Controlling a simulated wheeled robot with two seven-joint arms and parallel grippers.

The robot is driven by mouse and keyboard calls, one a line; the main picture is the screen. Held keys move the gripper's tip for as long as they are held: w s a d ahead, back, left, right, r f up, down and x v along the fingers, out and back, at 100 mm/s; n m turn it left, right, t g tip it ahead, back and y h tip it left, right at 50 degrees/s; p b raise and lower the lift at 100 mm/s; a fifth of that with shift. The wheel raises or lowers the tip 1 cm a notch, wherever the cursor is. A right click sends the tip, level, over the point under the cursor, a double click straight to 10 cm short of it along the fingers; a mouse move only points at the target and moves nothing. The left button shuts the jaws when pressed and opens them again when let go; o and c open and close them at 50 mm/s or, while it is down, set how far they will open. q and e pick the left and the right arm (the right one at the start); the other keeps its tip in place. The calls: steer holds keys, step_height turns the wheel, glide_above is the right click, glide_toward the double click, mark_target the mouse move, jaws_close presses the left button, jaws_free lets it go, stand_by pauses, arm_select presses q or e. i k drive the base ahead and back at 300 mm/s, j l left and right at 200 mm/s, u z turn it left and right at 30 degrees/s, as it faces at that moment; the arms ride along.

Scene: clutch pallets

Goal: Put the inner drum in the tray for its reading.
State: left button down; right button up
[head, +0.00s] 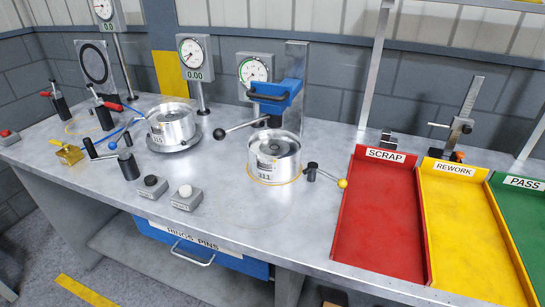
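Two silver metal drums are on the bench. One drum (172,126), with a label that seems to read 115, sits on a dark round plate at the left. The other drum (274,158), labelled about 111, stands nearer the middle within a yellow ring. I cannot tell which is the inner drum. A digital readout (194,75) behind the left drum shows 0.00. At the right are a red SCRAP tray (380,225), a yellow REWORK tray (465,230) and a green PASS tray (520,215), all empty where visible. Neither gripper shows.
A blue clamp fixture (280,97) with a dial gauge (255,72) stands behind the middle drum. A lever with a yellow knob (342,183) lies right of it. Two push-button boxes (187,198) are near the front. A caliper stand (460,125) stands behind the trays.

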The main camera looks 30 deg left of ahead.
mark_target(274, 156)
steer(key=j+z, duration=0.6)
steer(key=j, duration=0.25)
steer(key=k+j+z, duration=0.25)
steer(key=j, duration=0.15)
steer(key=j+z, duration=0.3)
steer(key=k+j+z, duration=0.15)
steer(key=j+z, duration=0.15)
steer(key=j, duration=0.15)
